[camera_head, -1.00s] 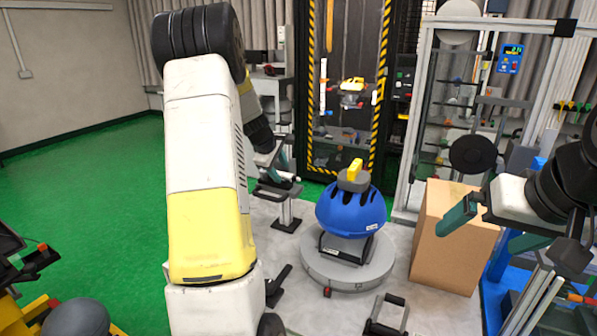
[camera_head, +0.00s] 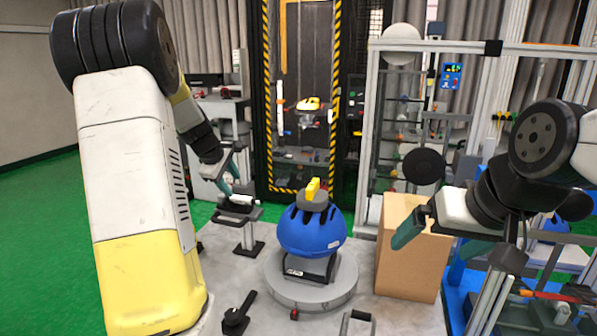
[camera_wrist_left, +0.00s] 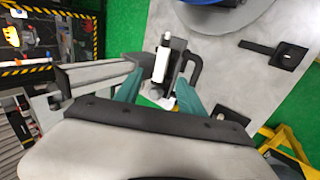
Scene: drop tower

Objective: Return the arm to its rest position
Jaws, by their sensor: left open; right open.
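My left gripper (camera_head: 232,178) is open and empty, just above a small black stand (camera_head: 246,230) with a white piece (camera_head: 240,200) on top. In the left wrist view, the teal fingers of my left gripper (camera_wrist_left: 158,88) are spread apart. The white piece also shows there (camera_wrist_left: 161,58), beyond and between the fingertips; it looks apart from them. My right gripper (camera_head: 440,238) is open and empty, in front of a cardboard box.
A blue helmet (camera_head: 312,232) with a yellow block (camera_head: 313,188) on top sits on a round grey base (camera_head: 338,287). The cardboard box (camera_head: 407,270) stands to its right. A tower with yellow-black striped edges (camera_head: 268,130) rises behind. Green floor (camera_head: 45,215) lies open at left.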

